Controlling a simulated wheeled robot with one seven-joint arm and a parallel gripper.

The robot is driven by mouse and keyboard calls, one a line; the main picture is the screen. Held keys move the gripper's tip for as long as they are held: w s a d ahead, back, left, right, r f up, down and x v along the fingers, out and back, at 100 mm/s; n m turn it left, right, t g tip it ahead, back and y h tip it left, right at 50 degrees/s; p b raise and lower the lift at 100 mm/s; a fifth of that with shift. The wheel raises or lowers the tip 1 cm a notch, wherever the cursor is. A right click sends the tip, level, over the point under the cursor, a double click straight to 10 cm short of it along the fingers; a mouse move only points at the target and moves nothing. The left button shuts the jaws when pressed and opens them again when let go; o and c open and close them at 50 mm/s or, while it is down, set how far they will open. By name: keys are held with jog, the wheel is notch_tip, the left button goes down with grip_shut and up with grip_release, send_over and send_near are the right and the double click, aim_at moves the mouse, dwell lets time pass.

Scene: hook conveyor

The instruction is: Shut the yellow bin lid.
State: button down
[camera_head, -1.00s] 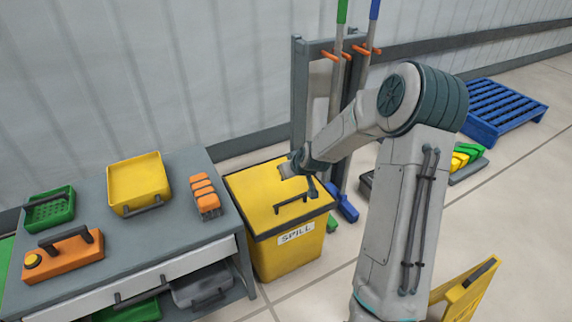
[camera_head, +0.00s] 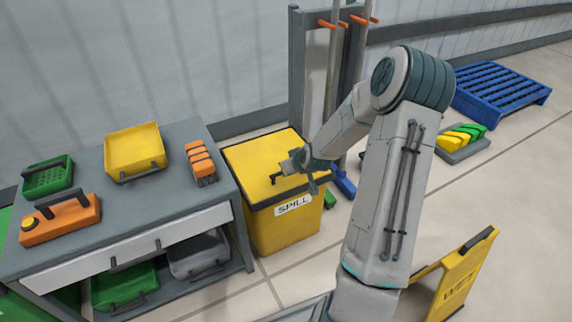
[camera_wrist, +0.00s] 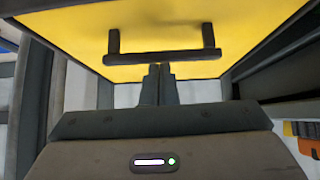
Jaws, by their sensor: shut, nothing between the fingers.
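The yellow bin (camera_head: 275,230) with the SPILL label stands on the floor beside the workbench. Its yellow lid (camera_head: 258,158) lies flat over the top with its dark front rim level, and looks shut. The lid's dark handle (camera_wrist: 163,57) shows in the wrist view, with the yellow lid face (camera_wrist: 160,25) behind it. My gripper (camera_wrist: 158,70) is shut and empty, its fingertips close to the handle bar; I cannot tell whether they touch. In the head view my gripper (camera_head: 312,183) is at the lid's front right and hides part of the handle.
A tool rack (camera_head: 297,70) stands behind the bin. A yellow wet-floor sign (camera_head: 462,275) is at the right.

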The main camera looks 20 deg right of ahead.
jog(key=shift+s+d+f+g, duration=0.1)
jog(key=shift+s+f+g, duration=0.05)
jog(key=shift+s+f, duration=0.4)
jog(key=shift+s+f+g, duration=0.15)
jog(key=shift+s+f, duration=0.2)
jog(key=shift+f, duration=0.4)
notch_tip(320, 180, up, 6)
jog(key=w+p, duration=0.2)
jog(key=p, duration=0.4)
send_near(293, 185)
jog(key=s, duration=0.1)
jog(key=s+a+r+g+h+p, duration=0.1)
jog(key=s+a+r+p, duration=0.25)
jog(key=r+p, duration=0.85)
jog(key=s+a+r+m+g+p, duration=0.1)
jog(key=s+a+r+g+p, duration=0.25)
jog(key=r, duration=1.55)
jog(key=s+a+r+h+p, duration=0.15)
jog(key=s+r+p, duration=0.25)
jog(key=r+p, duration=0.85)
jog(key=s+a+r+y+p, duration=0.1)
jog(key=s+a+r, duration=0.1)
jog(key=s+r, duration=0.2)
jog(key=s+a+r+p, duration=0.2)
jog(key=s+r, duration=0.2)
jog(key=r, duration=0.5)
jog(key=shift+a+m+g+y, duration=0.35)
jog(key=shift+a+m, duration=0.05)
jog(key=shift+s+r, duration=0.1)
